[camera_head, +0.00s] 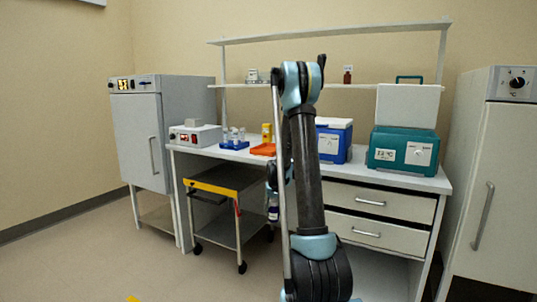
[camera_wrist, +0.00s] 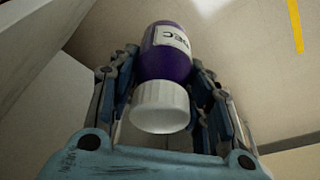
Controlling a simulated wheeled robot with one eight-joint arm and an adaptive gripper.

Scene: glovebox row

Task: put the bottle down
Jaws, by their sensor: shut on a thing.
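A purple bottle with a white cap and a pale label reading "DEC" (camera_wrist: 167,66) is between the fingers of my gripper (camera_wrist: 166,78) in the wrist view. The fingers are shut on its sides, and the cap points toward the wrist camera. In the head view the bottle (camera_head: 273,212) shows small and dark below my gripper (camera_head: 272,190), in front of the bench and just right of the cart. My arm hides part of that area. The bottle is held clear of any surface I can make out.
A cart (camera_head: 222,187) with a yellow-edged top stands before the white bench (camera_head: 405,178). The bench holds an orange tray (camera_head: 263,150), a blue rack (camera_head: 234,145), a blue box (camera_head: 333,142) and a teal box (camera_head: 403,152). Cabinets flank it. Floor is open at front left.

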